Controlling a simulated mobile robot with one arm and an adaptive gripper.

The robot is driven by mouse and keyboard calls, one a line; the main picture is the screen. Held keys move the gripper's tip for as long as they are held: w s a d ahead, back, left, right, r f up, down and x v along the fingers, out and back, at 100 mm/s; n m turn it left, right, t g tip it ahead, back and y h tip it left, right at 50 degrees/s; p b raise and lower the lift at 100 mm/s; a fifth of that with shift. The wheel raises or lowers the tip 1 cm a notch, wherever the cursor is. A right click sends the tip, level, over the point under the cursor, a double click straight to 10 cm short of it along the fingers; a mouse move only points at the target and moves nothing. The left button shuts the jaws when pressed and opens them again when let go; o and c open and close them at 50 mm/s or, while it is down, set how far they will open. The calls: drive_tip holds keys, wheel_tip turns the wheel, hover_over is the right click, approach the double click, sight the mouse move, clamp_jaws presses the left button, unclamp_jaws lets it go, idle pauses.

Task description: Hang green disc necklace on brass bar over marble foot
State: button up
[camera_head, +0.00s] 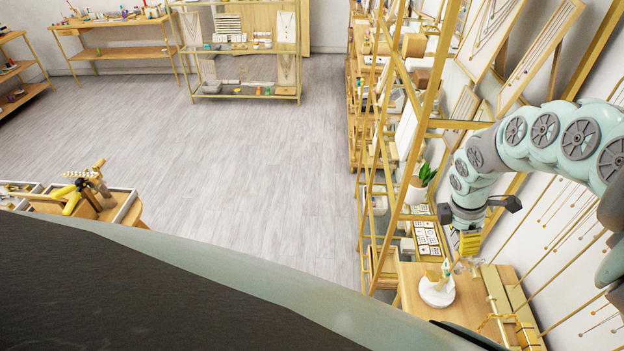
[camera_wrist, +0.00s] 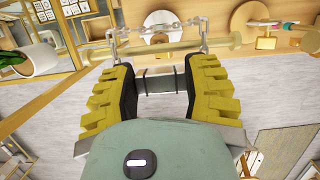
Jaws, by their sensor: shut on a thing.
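My gripper (camera_head: 468,256) is at the right in the head view, just above and right of the round white marble foot (camera_head: 437,292). In the wrist view its yellow ribbed fingers (camera_wrist: 160,52) stand apart with a silver chain (camera_wrist: 160,27) at their tips, which I take to be the necklace's. The brass bar (camera_wrist: 238,42) runs crosswise just beyond the fingertips, and the pale marble foot (camera_wrist: 165,19) shows behind it. The chain looks close to the bar; I cannot tell whether they touch. A small greenish piece (camera_head: 446,268) shows above the foot; I cannot tell if it is the disc.
The foot stands on a wooden table (camera_head: 419,316). A gold-framed shelf (camera_head: 428,105) rises left of my arm, with a potted plant (camera_head: 418,188) on it. Thin brass rods with small charms line the wall at right. Open floor (camera_head: 240,170) lies to the left.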

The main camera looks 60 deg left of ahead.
drive_tip(key=o, duration=1.3)
drive_tip(key=shift+o, duration=0.4)
drive_tip(key=c, duration=0.4)
drive_tip(key=shift+o, duration=0.2)
drive_tip(key=shift+r+p, duration=2.65)
drive_tip(key=shift+r, duration=0.4)
